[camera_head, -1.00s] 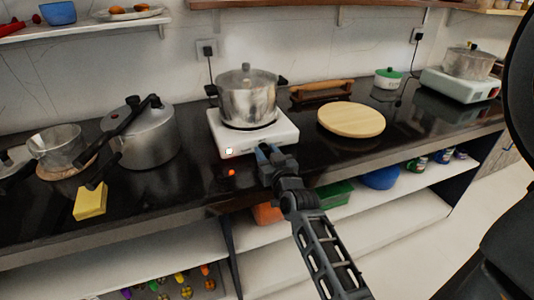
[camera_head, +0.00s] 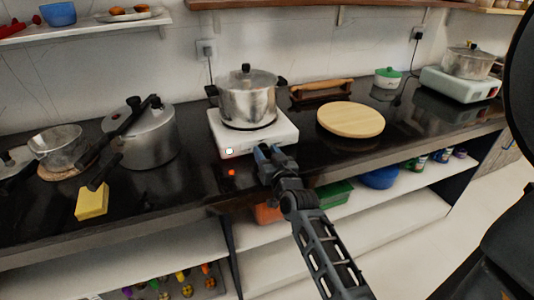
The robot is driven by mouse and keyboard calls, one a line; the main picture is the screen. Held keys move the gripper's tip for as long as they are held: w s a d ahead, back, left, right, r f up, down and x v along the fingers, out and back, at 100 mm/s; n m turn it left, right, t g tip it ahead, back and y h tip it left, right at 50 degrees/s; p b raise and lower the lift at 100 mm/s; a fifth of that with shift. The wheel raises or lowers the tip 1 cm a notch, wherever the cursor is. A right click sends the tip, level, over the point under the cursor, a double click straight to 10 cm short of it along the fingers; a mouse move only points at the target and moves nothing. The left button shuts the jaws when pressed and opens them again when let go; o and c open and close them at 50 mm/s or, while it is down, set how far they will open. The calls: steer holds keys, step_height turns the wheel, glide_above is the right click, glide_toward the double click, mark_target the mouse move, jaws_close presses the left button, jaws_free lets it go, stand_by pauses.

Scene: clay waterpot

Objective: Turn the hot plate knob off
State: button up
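A white hot plate (camera_head: 284,133) stands on the black counter with a lidded steel pot (camera_head: 248,101) on it. A small lit white-orange spot (camera_head: 229,151) shows at the left of its front face, with an orange glow below on the counter. My gripper (camera_head: 266,150) is at the front right of the hot plate, its fingertips close to the front face. The knob cannot be made out; the gripper may cover it. Whether the fingers are apart or touch the knob is too small to tell.
A round wooden board (camera_head: 350,119) lies right of the hot plate. A pressure cooker (camera_head: 149,135) and a yellow sponge (camera_head: 92,202) are on the left. A second hot plate (camera_head: 455,88) with a pot stands far right. Open shelves lie below the counter edge.

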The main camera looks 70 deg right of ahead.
steer(key=shift+o, duration=1.3)
steer(key=shift+b+v, duration=0.45)
steer(key=shift+v, duration=3.5)
